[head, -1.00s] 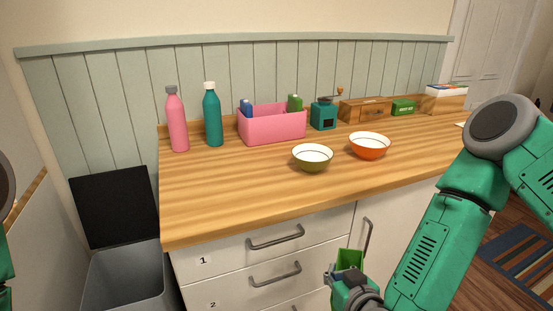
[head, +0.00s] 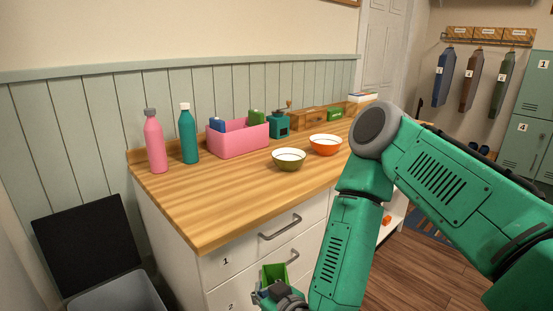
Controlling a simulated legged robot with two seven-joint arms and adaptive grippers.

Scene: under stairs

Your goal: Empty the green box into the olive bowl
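The olive bowl (head: 289,161) stands upright on the wooden counter, left of the orange bowl; its pale inside looks empty. My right gripper (head: 268,289) is low in front of the drawers, below the counter top. It is shut on a bright green box (head: 273,273), which sticks up from the fingers. The fingers and wrist hide its lower part, and I cannot tell what is in it. My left gripper is not in view.
The counter (head: 203,200) is clear at the front left. An orange bowl (head: 326,146), a pink bin (head: 238,142), a pink bottle (head: 154,145), a teal bottle (head: 189,137) and a grinder (head: 279,127) stand on it. A drawer handle (head: 281,229) juts out near my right gripper.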

